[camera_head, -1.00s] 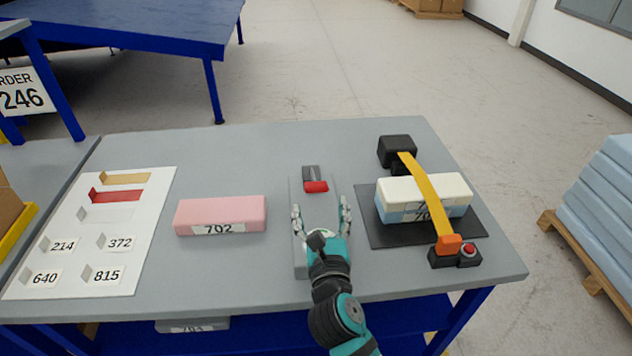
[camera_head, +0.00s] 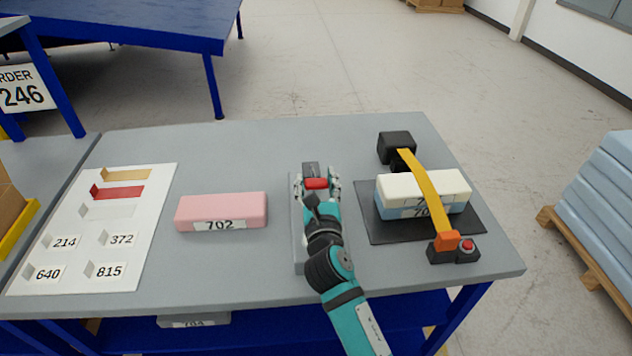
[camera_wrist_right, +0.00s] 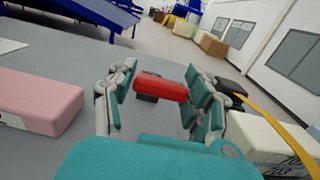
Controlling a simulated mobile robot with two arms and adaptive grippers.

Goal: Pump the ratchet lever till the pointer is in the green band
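The red lever grip (camera_head: 316,183) sits at the far end of a long grey base (camera_head: 298,256) in the middle of the table. My right gripper (camera_head: 317,182) is open, with one finger on either side of the red grip. In the right wrist view the red grip (camera_wrist_right: 160,87) lies between the open fingers, close to the right one, with a gap on the left. Contact cannot be told. A yellow strap (camera_head: 428,190) crosses a white-and-blue foam stack (camera_head: 395,190) on a black mat. No pointer or green band can be made out. My left gripper is not in view.
A pink block (camera_head: 222,207) labelled 702 lies left of the grey base. A white board (camera_head: 70,275) with coloured samples and number tags lies at the left. An orange buckle (camera_head: 446,241) and a red button (camera_head: 467,244) are at the strap's near end. Bare table separates these.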

